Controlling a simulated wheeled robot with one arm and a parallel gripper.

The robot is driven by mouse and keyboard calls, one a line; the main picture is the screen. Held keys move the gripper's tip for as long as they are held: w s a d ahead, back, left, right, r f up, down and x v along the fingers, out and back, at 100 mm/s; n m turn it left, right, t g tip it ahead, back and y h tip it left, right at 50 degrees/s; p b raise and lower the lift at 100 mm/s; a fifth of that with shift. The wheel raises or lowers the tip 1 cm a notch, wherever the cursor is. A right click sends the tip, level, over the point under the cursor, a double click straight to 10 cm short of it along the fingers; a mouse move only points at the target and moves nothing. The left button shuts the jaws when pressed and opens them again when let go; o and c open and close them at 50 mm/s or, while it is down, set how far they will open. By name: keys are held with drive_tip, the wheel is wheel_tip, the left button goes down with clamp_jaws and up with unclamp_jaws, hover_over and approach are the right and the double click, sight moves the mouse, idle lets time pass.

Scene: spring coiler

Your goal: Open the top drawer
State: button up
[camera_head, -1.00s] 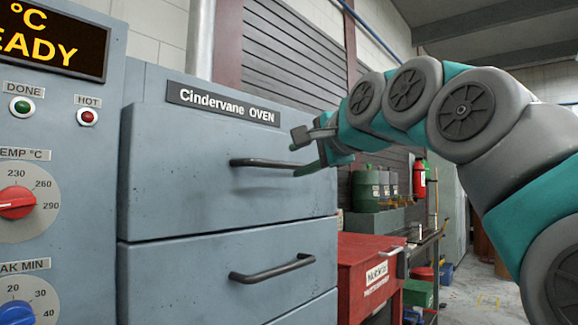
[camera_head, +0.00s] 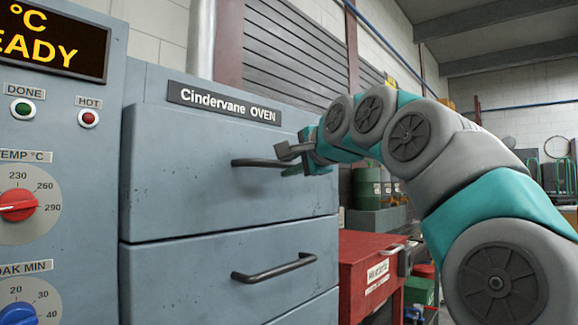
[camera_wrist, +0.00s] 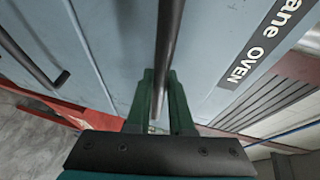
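The top drawer (camera_head: 200,195) is the upper grey-blue front below the "Cindervane OVEN" label. It looks flush with the drawer below. Its dark bar handle (camera_head: 255,162) runs across the front. My gripper (camera_head: 290,162) is at the right end of this handle, with one finger above and one below. In the wrist view, the green fingers of my gripper (camera_wrist: 162,95) lie close on both sides of the handle (camera_wrist: 169,40) and look shut on it. The exact contact is partly hidden by the fingers.
A lower drawer (camera_head: 190,280) has its own handle (camera_head: 275,268). The oven's control panel (camera_head: 60,130) with dials and lamps is at the left. A red cabinet (camera_head: 362,290) stands to the right of the oven, with green canisters (camera_head: 367,187) behind it.

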clamp_jaws()
drive_tip(key=shift+f, duration=0.1)
idle(0.9)
drive_tip(key=s+d, duration=1)
drive_tip(key=d, duration=0.2)
drive_tip(key=s+d, duration=0.9)
drive_tip(key=d, duration=0.4)
drive_tip(key=shift+s, duration=0.4)
drive_tip(key=shift+d, duration=0.1)
drive_tip(key=o, duration=0.6)
unclamp_jaws()
drive_tip(key=shift+d, duration=0.1)
drive_tip(key=v, duration=0.7)
drive_tip(key=shift+s+b, duration=0.35)
drive_tip(key=shift+b, duration=0.05)
drive_tip(key=shift+d, duration=0.15)
